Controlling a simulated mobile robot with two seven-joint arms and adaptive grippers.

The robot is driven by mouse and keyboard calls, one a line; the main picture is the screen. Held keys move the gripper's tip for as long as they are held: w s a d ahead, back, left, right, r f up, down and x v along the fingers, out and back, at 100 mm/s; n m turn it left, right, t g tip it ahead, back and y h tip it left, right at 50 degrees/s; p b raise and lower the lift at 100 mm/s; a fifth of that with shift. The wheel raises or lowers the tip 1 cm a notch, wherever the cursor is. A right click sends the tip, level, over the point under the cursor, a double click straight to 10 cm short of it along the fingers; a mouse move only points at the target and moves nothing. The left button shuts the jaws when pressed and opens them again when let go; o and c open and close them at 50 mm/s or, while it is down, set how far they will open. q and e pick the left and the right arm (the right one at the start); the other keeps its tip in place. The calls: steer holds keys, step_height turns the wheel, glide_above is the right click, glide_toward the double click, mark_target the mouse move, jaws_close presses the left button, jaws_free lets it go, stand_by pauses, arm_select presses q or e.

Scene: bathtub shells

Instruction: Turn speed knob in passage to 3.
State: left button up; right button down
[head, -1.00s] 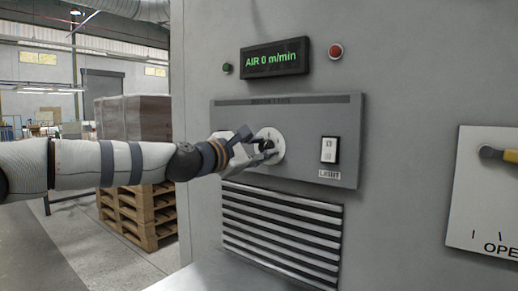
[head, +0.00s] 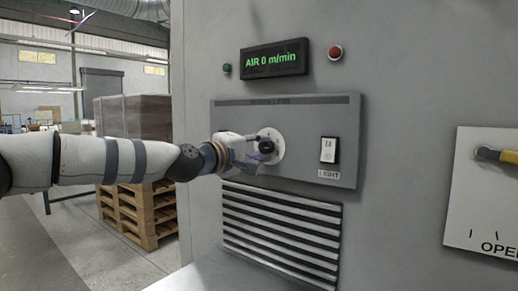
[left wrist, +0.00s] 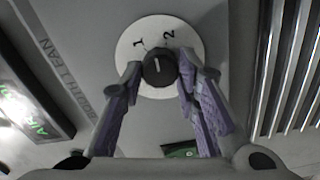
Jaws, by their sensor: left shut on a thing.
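The speed knob (head: 266,146) is a small black knob on a round white dial (head: 276,153) on the grey wall panel. In the left wrist view the knob (left wrist: 158,67) has a white pointer line facing up in the picture, between the marks 1 and 2; other marks are hidden or unreadable. My left gripper (head: 257,149) is at the dial. In the left wrist view its purple-padded fingers (left wrist: 168,72) stand on both sides of the knob, shut on it. My right gripper is not in view.
A display (head: 275,58) above the panel reads "AIR 0 m/min". A white light switch (head: 329,150) is right of the dial, and a slatted vent (head: 280,232) lies below.

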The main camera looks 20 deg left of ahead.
arm_select(q)
steer(key=m, duration=0.4)
steer(key=shift+r+m, duration=0.1)
steer(key=shift+m, duration=0.2)
steer(key=m, duration=0.4)
steer(key=shift+m, duration=0.3)
steer(key=m+p, duration=0.1)
steer(key=m, duration=0.3)
steer(key=shift+r, duration=0.15)
steer(key=shift+m, duration=2.2)
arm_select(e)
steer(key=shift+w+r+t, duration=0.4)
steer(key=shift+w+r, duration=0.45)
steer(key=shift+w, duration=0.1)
arm_select(q)
steer(key=o, duration=1.2)
steer(key=shift+c, duration=0.2)
